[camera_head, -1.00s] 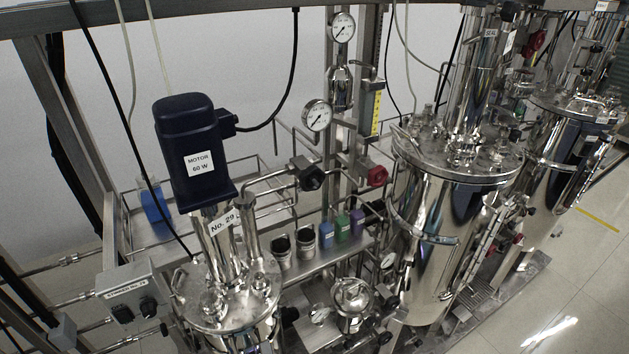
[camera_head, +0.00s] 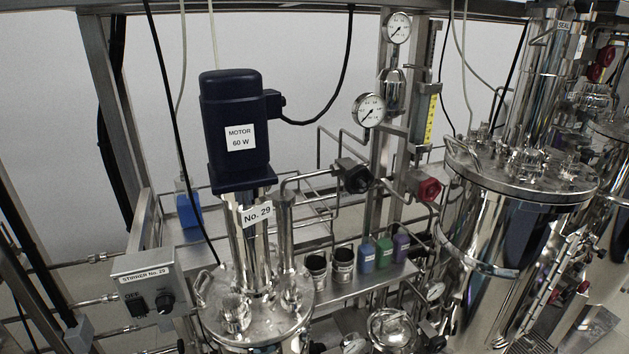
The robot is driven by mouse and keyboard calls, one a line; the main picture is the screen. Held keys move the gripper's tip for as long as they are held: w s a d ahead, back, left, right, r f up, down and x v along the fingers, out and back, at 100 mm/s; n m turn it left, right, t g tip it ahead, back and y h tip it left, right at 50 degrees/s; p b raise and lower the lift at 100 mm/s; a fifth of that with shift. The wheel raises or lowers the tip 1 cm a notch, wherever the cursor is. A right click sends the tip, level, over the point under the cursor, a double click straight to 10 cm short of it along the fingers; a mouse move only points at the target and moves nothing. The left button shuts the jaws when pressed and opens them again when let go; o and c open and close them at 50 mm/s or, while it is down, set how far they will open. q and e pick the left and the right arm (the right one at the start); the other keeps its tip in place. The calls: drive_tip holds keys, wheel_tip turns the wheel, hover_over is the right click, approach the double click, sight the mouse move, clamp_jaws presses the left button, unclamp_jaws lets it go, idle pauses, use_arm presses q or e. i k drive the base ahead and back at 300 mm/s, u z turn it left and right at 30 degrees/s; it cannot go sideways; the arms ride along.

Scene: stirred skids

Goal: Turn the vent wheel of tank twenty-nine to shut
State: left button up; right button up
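Tank twenty-nine (camera_head: 258,322) is a steel vessel with a "No. 29" label (camera_head: 257,214) on the neck under its dark blue motor (camera_head: 236,125). Its lower part is cut off by the bottom edge. A black handwheel (camera_head: 355,176) sits on the pipework right of the neck. A red handwheel (camera_head: 429,190) sits further right, near the upright post. No lettering on either wheel is readable, so I cannot tell which is the vent wheel or how far it is turned. Neither of my grippers is in view.
A grey stirrer box (camera_head: 148,290) marked No. 29 stands at lower left, with an OFF switch and a knob. Two round gauges (camera_head: 369,110) hang on the post. Blue, green and purple bottles (camera_head: 384,252) stand on a shelf. A larger steel tank (camera_head: 490,240) stands at right.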

sight(352, 177)
drive_tip(key=u, duration=1.5)
drive_tip(key=k, duration=0.8)
drive_tip(key=z, duration=0.9)
drive_tip(key=i, duration=0.5)
drive_tip(key=z, duration=0.05)
